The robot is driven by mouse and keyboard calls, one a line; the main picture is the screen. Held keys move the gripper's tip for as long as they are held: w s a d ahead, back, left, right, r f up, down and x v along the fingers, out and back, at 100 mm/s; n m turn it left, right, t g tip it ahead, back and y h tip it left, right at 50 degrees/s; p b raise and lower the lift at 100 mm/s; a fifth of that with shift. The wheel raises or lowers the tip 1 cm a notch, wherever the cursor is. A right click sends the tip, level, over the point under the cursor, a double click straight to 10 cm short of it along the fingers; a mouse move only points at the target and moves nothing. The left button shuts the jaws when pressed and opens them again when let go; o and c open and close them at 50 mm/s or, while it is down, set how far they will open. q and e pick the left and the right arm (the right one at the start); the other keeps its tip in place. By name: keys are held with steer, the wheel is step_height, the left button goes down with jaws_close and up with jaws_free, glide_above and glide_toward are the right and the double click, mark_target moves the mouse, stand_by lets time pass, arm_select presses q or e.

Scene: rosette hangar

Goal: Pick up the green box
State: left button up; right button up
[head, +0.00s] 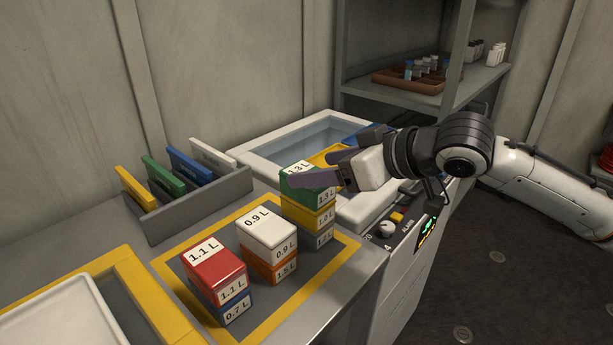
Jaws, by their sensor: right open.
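The green box (299,190), labelled 1.3 L, is on top of a stack at the right of the yellow-bordered mat. Under it are a yellow box (301,211) and a pale box (310,232). My right gripper (312,168) comes in from the right at the height of the green box. It is open, and one purple finger crosses in front of part of the box. The other finger is at the far side. I cannot tell whether either finger touches the box. My left gripper is not in view.
Left of the stack, a white box (268,227) sits on an orange one (270,264), and a red box (213,268) on a blue one (236,309). Behind are a rack of coloured panels (205,205) and a glass-topped basin (262,150). A white tray (60,320) lies front left.

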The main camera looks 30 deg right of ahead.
steer(key=x, duration=0.7)
steer(key=shift+a+f, duration=0.25)
steer(key=shift+a, duration=0.1)
steer(key=shift+s, duration=0.1)
steer(key=c, duration=1.2)
